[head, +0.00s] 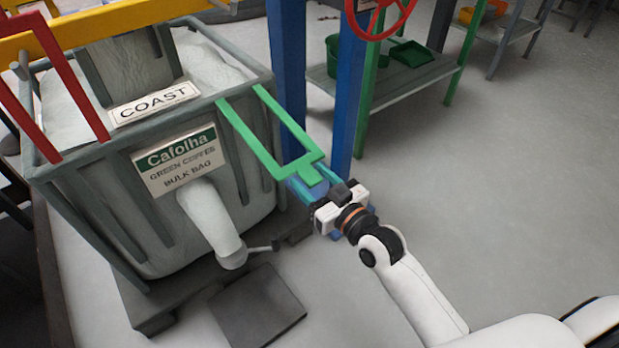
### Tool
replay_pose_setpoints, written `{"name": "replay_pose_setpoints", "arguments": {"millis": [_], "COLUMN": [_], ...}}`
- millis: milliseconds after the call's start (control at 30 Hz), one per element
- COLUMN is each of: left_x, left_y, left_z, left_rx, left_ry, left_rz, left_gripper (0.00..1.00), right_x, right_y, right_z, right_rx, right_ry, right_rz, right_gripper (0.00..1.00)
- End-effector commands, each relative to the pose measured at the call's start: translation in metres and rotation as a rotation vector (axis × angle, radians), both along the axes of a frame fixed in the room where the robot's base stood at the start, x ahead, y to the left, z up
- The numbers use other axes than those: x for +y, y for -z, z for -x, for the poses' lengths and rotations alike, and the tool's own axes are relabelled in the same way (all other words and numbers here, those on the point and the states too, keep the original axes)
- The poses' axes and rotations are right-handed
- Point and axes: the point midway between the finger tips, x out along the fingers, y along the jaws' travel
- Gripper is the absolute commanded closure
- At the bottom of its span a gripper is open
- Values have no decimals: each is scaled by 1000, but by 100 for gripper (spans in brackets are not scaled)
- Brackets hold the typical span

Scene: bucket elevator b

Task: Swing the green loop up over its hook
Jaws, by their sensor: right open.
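The green loop (246,144) is a flat rectangular frame with a short tab at its outer end. It sticks out from the upper right rim of the grey bulk-bag frame (262,83) toward my right gripper. My right gripper (311,178) is open, with its fingers at the tab on the loop's outer end. The fingers appear to lie on either side of the tab; I cannot tell whether they touch it. I cannot make out the loop's hook. My left gripper is not in view.
A red loop (72,75) stands raised at the left, by a yellow beam (130,18). Blue posts (353,95) and a red handwheel (380,14) stand behind my right gripper. A spout (213,221) hangs below the bag's sign. The floor at right is mostly clear.

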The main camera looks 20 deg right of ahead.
Motion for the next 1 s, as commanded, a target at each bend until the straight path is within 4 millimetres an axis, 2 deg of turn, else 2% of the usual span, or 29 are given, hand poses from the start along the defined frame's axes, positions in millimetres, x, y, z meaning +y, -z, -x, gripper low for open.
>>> {"name": "replay_pose_setpoints", "arguments": {"millis": [133, 433, 767, 1000], "left_x": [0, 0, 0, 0], "left_y": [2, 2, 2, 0], "left_z": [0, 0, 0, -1], "left_rx": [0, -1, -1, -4], "left_ry": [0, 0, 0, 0], "left_rz": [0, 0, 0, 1], "left_gripper": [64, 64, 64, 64], "right_x": [4, 4, 4, 4], "right_y": [0, 0, 0, -2], "right_z": [-9, -11, -11, -10], "right_rx": [-1, 0, 0, 2], "right_ry": [0, -1, 0, 0], "right_rz": [0, 0, 0, 1], "right_gripper": [45, 47, 100, 100]}}
